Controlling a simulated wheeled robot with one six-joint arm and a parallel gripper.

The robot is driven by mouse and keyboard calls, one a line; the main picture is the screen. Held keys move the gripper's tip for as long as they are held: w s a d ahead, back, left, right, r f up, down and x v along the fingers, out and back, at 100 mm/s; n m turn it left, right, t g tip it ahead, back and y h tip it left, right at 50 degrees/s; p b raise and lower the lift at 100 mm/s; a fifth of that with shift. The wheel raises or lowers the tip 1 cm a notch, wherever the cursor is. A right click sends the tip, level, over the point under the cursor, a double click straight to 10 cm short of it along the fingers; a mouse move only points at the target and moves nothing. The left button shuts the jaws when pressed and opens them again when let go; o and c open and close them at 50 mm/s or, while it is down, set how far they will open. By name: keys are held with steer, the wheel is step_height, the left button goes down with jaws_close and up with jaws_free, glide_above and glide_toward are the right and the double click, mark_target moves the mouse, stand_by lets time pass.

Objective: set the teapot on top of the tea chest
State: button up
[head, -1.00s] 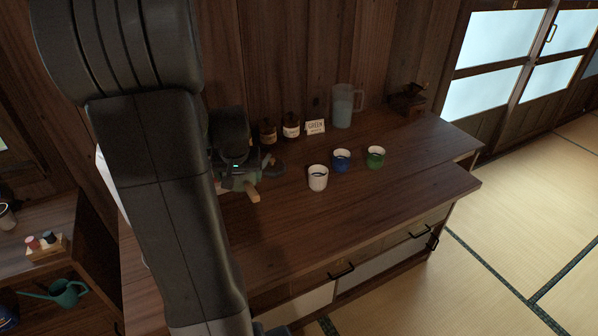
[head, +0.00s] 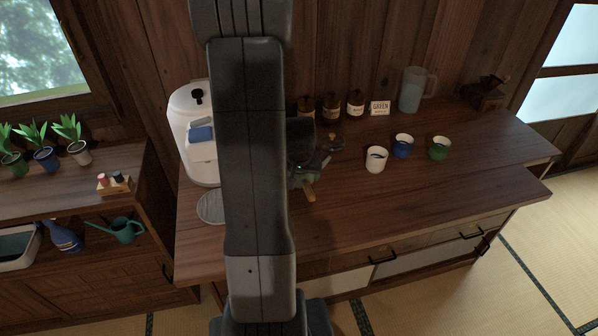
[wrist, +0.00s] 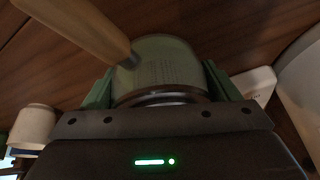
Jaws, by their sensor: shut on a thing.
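The teapot is grey-green with a light wooden handle. In the wrist view the teapot (wrist: 160,65) is between the green jaws of my gripper (wrist: 160,85), which is shut on it, and its handle points up and left. In the head view my arm hides most of my gripper (head: 303,165). Only the wooden handle of the teapot (head: 308,189) shows clearly, over the counter left of the cups. I cannot tell whether its base touches the counter. I cannot make out which piece is the tea chest.
The counter (head: 400,210) holds white (head: 376,160), blue (head: 402,147) and green (head: 439,149) cups, brown jars and a pitcher (head: 411,90) behind. A white dispenser (head: 190,125) stands left. A lower shelf unit (head: 80,190) at left bears plants and a watering can (head: 120,230).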

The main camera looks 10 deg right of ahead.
steer(key=shift+f, duration=0.15)
steer(key=o, duration=1.3)
steer(key=shift+c, duration=0.2)
steer(key=shift+r, duration=0.2)
steer(key=shift+r, duration=0.2)
steer(key=v, duration=1.1)
steer(key=shift+s+r+p, duration=0.15)
steer(key=shift+r+p, duration=0.15)
steer(key=shift+a, duration=0.1)
